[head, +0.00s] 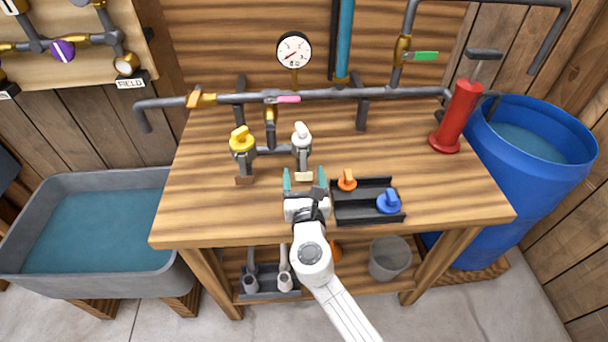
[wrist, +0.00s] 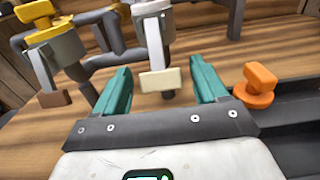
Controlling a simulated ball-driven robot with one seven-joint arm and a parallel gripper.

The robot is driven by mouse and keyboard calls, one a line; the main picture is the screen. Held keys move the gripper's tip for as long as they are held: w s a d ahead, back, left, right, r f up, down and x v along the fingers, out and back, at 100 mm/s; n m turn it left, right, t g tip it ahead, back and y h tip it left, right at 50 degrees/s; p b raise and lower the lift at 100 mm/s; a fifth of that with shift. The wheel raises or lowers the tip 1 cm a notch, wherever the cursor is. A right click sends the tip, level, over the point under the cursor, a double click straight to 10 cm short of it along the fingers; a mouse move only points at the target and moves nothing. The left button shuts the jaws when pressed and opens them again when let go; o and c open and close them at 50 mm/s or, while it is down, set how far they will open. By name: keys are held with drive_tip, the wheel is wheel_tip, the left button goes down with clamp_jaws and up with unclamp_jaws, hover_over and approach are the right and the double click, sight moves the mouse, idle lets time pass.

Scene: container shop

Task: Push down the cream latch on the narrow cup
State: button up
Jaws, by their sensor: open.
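The narrow grey cup (head: 302,157) hangs below a white-handled valve (head: 301,134) over the workbench. Its cream latch (head: 304,176) juts out at the front, low on the cup. In the wrist view, the cream latch (wrist: 160,80) is a small block below the narrow cup (wrist: 154,38). My gripper (head: 303,172) is open, with teal fingers in front of the cup. In the wrist view, the latch shows between the two fingers of my gripper (wrist: 161,65), with gaps on both sides. Whether the fingers touch anything in depth, I cannot tell.
A wider grey cup (wrist: 65,50) with a brown latch (wrist: 54,98) hangs to the left under a yellow valve (head: 241,138). A black tray (head: 367,206) with orange (head: 347,180) and blue (head: 389,201) handled parts lies close right. A red pump (head: 460,115) stands farther right.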

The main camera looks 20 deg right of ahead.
drive_tip(key=shift+w+d, duration=0.15)
drive_tip(key=shift+w, duration=0.25)
drive_tip(key=c, duration=1)
drive_tip(key=shift+o, duration=0.2)
drive_tip(key=b, duration=0.4)
drive_tip(key=shift+w+f, duration=0.15)
drive_tip(key=shift+f, duration=0.25)
drive_tip(key=shift+t+b, duration=0.4)
drive_tip(key=shift+b, duration=0.1)
drive_tip(key=shift+w+f+b, duration=0.1)
drive_tip(key=shift+w+b, duration=0.05)
drive_tip(key=shift+b, duration=0.95)
drive_tip(key=t+b, duration=0.1)
drive_tip(key=b, duration=0.1)
drive_tip(key=shift+w+d+r+h+b, duration=0.1)
drive_tip(key=shift+r+h+b, duration=0.1)
drive_tip(key=shift+h+b, duration=0.1)
drive_tip(key=shift+r, duration=0.1)
